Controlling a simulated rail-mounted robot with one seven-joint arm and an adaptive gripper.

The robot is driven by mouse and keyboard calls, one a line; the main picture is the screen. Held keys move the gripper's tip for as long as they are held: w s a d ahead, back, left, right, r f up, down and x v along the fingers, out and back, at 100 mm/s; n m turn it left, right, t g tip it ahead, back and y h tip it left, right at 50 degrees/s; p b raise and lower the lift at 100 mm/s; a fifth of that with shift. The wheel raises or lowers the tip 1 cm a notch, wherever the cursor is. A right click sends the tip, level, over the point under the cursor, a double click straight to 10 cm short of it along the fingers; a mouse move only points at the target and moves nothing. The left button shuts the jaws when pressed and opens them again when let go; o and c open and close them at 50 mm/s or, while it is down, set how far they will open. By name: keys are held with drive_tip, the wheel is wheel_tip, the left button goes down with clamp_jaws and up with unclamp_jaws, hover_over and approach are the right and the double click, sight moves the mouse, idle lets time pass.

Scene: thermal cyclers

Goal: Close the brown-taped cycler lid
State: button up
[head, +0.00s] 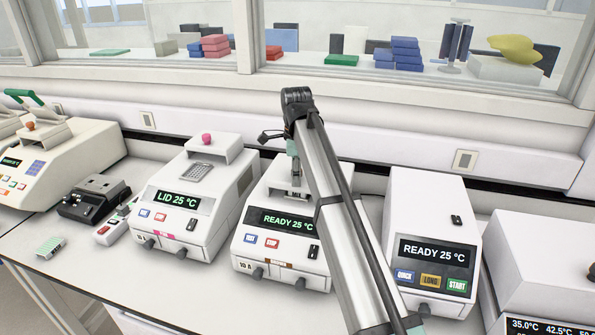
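The brown-taped cycler (240,252) is the white machine in the middle, with a small brown tape strip (284,265) low on its front. Its display (281,221) reads READY 25 °C. Its lid appears raised at the back above a grey block (296,193), but my arm covers much of it and I cannot tell its exact angle. My arm reaches up across this cycler's right side, with its far joint above the back. A dark part (270,136) juts left there and may belong to my gripper. Its fingers are not clear and I see nothing held.
A pink-taped cycler (152,228) with its lid up stands left, reading LID 25 °C. Another cycler (434,215) stands close on the right. A beige cycler (88,150) and a dark device (94,198) are farther left. The wall and window ledge are behind.

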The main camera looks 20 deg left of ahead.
drive_tip(key=shift+w+r, duration=0.1)
drive_tip(key=shift+r, duration=0.05)
drive_tip(key=shift+r, duration=0.25)
wheel_tip(320, 180, up, 7)
drive_tip(key=shift+f, duration=0.1)
idle(0.3)
